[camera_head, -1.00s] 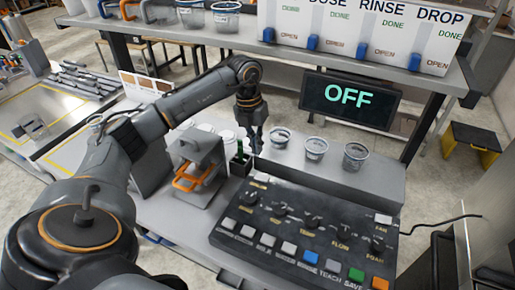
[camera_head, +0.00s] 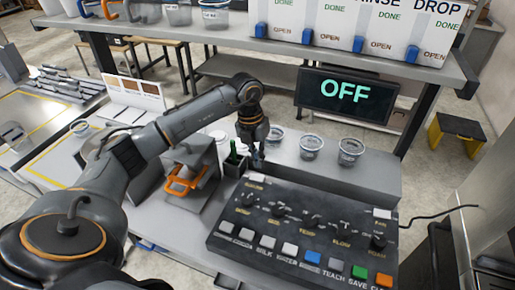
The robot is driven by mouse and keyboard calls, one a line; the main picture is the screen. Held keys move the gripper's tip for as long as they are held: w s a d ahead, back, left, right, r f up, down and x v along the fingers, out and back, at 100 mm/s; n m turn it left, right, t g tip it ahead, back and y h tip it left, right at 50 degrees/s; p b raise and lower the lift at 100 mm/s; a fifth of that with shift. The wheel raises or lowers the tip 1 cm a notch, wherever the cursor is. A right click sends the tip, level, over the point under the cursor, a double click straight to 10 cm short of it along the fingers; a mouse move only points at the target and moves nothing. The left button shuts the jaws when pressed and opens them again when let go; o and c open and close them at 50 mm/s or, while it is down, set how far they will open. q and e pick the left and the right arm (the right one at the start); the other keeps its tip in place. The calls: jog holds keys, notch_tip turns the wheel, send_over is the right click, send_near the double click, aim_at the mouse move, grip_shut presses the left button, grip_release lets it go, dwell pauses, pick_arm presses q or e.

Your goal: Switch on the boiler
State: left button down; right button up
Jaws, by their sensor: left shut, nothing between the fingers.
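The dark control panel (camera_head: 300,248) lies on the bench with knobs along its middle and a row of coloured buttons along its front. A small white button (camera_head: 256,179) sits at its back left corner; its label is too small to read surely. Another white button (camera_head: 381,213) sits at the back right. The black display (camera_head: 347,94) behind reads OFF in green letters. My left gripper (camera_head: 258,167) is shut and empty, pointing down just behind the back left button. Whether it touches the panel I cannot tell. My right gripper is not in view.
Clear cups (camera_head: 312,147) stand on the grey ledge behind the panel. A grey machine with an orange handle (camera_head: 185,181) and a green bottle (camera_head: 233,154) stand to the left of my gripper. A shelf with white dispenser boxes (camera_head: 350,25) crosses above.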

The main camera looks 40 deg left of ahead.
aim_at(262, 178)
pick_arm(q)
jog(key=f, duration=0.2)
jog(key=d+f+p, duration=0.1)
jog(key=shift+f, duration=0.35)
jog(key=shift+w+a+f, duration=0.1)
jog(key=shift+f, duration=0.5)
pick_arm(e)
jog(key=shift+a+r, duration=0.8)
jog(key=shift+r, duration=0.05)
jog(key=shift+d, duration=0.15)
pick_arm(q)
jog(key=shift+f+b, duration=0.4)
jog(key=shift+b, duration=0.05)
jog(key=shift+r, duration=0.2)
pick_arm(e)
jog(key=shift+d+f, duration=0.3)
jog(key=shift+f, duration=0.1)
